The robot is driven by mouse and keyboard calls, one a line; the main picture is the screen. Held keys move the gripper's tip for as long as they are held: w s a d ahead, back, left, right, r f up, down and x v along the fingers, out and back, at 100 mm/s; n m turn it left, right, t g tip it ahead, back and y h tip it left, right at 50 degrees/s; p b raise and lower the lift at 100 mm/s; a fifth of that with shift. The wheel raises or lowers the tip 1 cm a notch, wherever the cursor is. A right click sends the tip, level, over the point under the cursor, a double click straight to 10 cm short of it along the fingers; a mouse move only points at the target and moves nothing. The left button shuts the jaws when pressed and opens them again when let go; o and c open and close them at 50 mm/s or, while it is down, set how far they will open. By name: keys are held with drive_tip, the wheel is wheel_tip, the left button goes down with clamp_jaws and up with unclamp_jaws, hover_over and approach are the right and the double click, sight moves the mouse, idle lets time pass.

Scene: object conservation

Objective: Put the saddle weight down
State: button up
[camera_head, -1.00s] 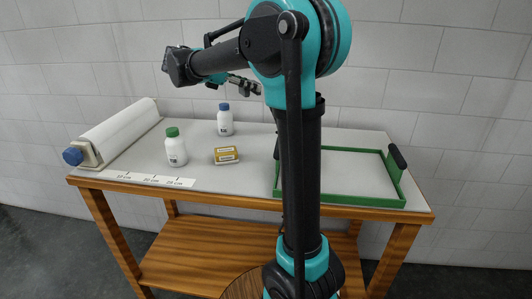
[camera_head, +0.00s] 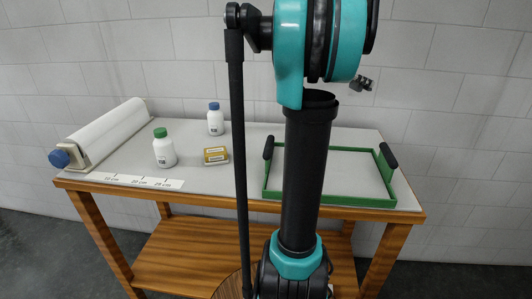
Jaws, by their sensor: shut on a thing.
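A small part of my gripper (camera_head: 362,84) shows as dark metal pieces at the right of my upper arm, high above the back of the table. Most of it is hidden behind my arm. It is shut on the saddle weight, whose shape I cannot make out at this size. The gripper is well above the tabletop and apart from it. No saddle weight is recognisable on the table (camera_head: 222,182).
A green tray (camera_head: 342,201) with black grips stands on the right of the table, partly behind my arm. A white roll (camera_head: 112,132), a green-capped bottle (camera_head: 164,152), a blue-capped bottle (camera_head: 215,122) and a yellow box (camera_head: 216,156) stand left. A ruled strip (camera_head: 135,181) lies in front.

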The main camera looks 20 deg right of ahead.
sight(355, 139)
drive_tip(key=shift+s+d, duration=0.65)
drive_tip(key=shift+d, duration=0.1)
wheel_tip(355, 139, down, 20)
drive_tip(key=shift+r, duration=0.1)
drive_tip(key=o, duration=1.5)
drive_tip(key=shift+a, duration=0.1)
drive_tip(key=v, duration=1.2)
